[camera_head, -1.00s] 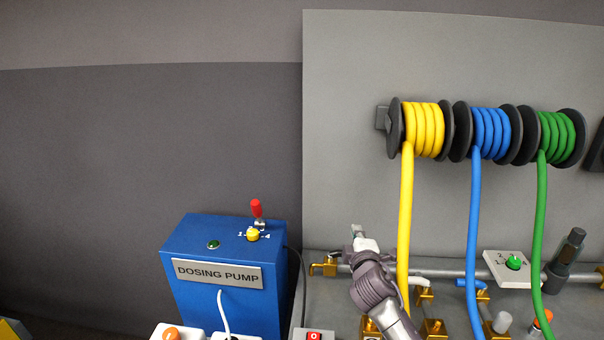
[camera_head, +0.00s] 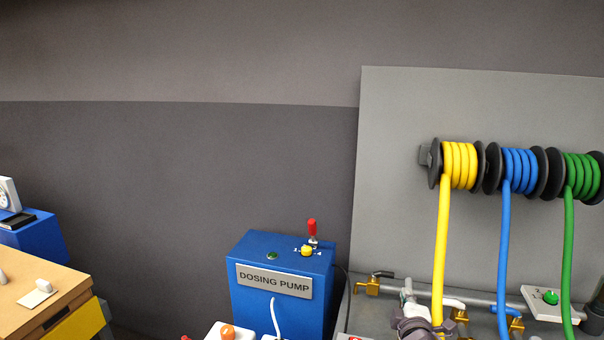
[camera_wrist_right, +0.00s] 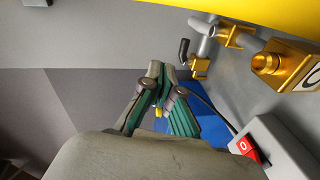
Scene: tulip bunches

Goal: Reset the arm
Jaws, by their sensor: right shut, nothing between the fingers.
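My right gripper (camera_head: 406,288) shows at the bottom of the head view, at the near side of the pipe and just left of the yellow hose (camera_head: 441,240). Only its upper part and a piece of my wrist are in frame. In the right wrist view its fingers (camera_wrist_right: 158,72) come together at the tips, shut, with nothing held. My left gripper is in neither view.
The blue dosing pump (camera_head: 282,285), with a red-tipped lever (camera_head: 312,228), stands left of my right gripper. Blue (camera_head: 503,245) and green (camera_head: 568,260) hoses hang to the right. Brass valves (camera_head: 374,285) line the pipe. A wooden box (camera_head: 60,285) is far left.

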